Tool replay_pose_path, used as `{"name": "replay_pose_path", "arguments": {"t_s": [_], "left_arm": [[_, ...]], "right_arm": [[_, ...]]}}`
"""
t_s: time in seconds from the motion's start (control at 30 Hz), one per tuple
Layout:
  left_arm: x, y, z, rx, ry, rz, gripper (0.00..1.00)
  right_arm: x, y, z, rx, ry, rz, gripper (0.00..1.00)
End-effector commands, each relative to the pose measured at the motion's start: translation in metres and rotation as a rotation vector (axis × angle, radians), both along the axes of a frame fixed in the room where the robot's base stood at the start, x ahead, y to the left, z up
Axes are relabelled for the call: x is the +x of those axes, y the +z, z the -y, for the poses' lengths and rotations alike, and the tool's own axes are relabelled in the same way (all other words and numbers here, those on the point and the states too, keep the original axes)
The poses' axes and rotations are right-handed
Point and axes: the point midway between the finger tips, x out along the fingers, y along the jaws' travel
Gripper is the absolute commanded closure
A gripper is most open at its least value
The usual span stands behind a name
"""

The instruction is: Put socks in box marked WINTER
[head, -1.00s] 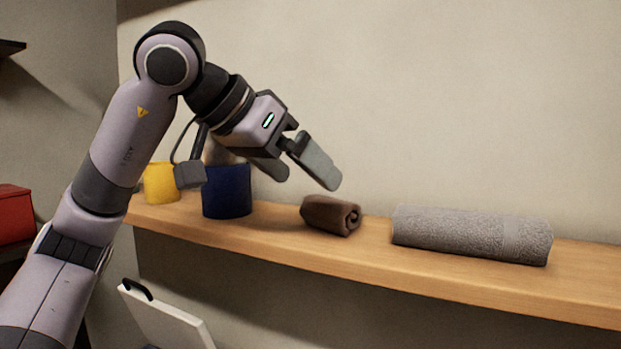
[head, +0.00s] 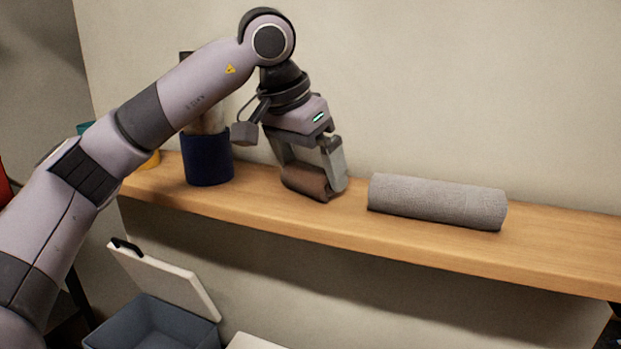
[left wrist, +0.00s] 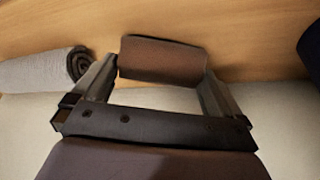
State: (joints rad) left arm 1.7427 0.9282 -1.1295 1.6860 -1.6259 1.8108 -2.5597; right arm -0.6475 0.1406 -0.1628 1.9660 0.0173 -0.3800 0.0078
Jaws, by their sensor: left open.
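A small brown rolled cloth, which looks like the rolled socks (head: 308,181), lies on the wooden shelf. My left gripper (head: 312,187) points down over it, open, with a finger on either side of the roll. In the left wrist view the brown roll (left wrist: 162,60) shows between the open fingertips (left wrist: 160,72). I cannot tell whether the fingers touch it. A grey box (head: 150,325) with its pale lid (head: 165,278) raised stands below the shelf; I see no WINTER marking. My right gripper is not in view.
A rolled grey towel (head: 437,201) lies right of the brown roll on the shelf (head: 540,245). A dark blue container (head: 207,160) stands to the left. Another pale surface (head: 252,341) shows at the bottom edge.

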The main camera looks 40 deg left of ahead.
Motion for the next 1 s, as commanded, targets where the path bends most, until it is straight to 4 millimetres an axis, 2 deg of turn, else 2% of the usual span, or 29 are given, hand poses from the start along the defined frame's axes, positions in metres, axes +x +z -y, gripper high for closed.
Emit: {"name": "replay_pose_path", "arguments": {"t_s": [0.1, 0.3, 0.37, 0.4, 0.47, 0.5, 0.77, 0.87, 1.0], "left_arm": [[0.003, -0.006, 0.0, 0.0, 0.0, 0.002, 0.0], [0.003, -0.006, 0.0, 0.0, 0.0, 0.002, 0.0], [0.003, -0.006, 0.0, 0.0, 0.0, 0.002, 0.2], [0.003, -0.006, 0.0, 0.0, 0.0, 0.002, 0.33], [0.003, -0.006, 0.0, 0.0, 0.0, 0.002, 0.36], [0.003, -0.006, 0.0, 0.0, 0.0, 0.002, 0.41], [0.003, -0.004, 0.0, -0.001, 0.001, 0.003, 0.41], [0.003, 0.003, 0.0, -0.001, 0.001, 0.003, 0.41], [0.003, 0.022, 0.001, -0.002, 0.001, 0.005, 0.41]], "right_arm": [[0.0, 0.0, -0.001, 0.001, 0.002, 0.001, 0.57], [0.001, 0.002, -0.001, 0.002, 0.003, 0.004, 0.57], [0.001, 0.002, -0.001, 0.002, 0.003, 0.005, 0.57], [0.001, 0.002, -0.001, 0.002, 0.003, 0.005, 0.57], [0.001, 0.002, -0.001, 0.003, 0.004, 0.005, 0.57], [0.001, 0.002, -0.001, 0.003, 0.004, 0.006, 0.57], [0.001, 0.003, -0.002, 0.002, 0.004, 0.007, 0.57], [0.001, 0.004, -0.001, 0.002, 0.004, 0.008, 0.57], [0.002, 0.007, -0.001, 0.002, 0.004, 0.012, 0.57]]}}
